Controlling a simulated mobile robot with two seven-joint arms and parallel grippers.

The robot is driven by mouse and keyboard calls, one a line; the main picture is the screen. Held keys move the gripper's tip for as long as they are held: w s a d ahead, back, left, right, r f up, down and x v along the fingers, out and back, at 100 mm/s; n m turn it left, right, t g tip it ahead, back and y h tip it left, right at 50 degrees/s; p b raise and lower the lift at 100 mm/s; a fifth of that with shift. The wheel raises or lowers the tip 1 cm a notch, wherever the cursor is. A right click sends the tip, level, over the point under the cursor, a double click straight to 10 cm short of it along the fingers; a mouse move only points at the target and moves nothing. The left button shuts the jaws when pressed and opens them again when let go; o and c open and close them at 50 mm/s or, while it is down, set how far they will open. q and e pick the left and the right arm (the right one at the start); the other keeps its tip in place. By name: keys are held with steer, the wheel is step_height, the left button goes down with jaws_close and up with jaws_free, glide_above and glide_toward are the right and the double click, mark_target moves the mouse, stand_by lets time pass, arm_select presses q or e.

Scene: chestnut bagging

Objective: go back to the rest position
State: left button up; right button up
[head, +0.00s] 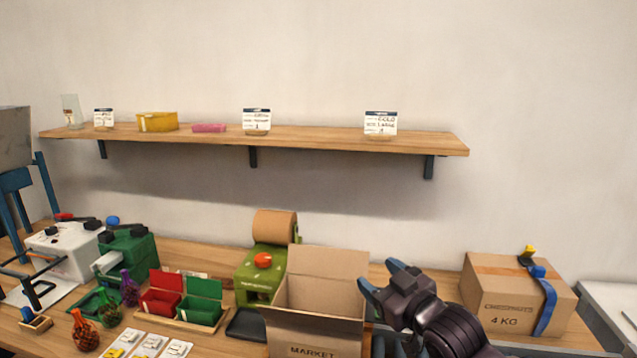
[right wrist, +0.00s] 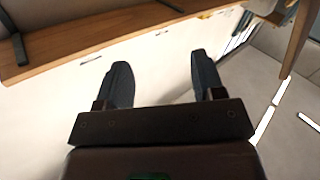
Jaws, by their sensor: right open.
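My right gripper (head: 384,284) is in the head view, in front of the bench and just right of an open cardboard box (head: 318,322) marked MARKET. Its fingers are apart, and nothing shows between them. In the right wrist view the two dark fingers of the right gripper (right wrist: 164,84) are spread wide and empty, with a white surface and a wooden edge beyond them. My left gripper is not seen in either view.
A closed carton (head: 505,300) marked 4 KG stands right of my arm. A green machine (head: 257,277), red and green bins (head: 203,305) and net bags (head: 84,333) are to the left. A wooden shelf (head: 320,140) hangs above. The air between shelf and bench is clear.

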steer(key=s+d+f+m+h+b, duration=0.1)
steer(key=s+d+f+m+h, duration=0.1)
steer(key=s+d+f, duration=0.35)
steer(key=s+d+f+m+h+b, duration=0.1)
steer(key=s+d+f+h, duration=0.1)
steer(key=f, duration=0.7)
steer(key=s+d+f+m+h+b, duration=0.1)
steer(key=s+d+f+m+h, duration=0.2)
steer(key=f, duration=0.4)
steer(key=s+d+f+m+g+h+b, duration=0.1)
steer(key=s+d+f+g, duration=0.1)
steer(key=s+f, duration=0.6)
steer(key=s+d+f+m+g+h+b, duration=0.1)
steer(key=s+d+f+g, duration=0.1)
steer(key=s+f, duration=0.6)
steer(key=shift+s+d+f, duration=0.2)
steer(key=shift+s+d, duration=0.65)
steer(key=shift+s, duration=0.15)
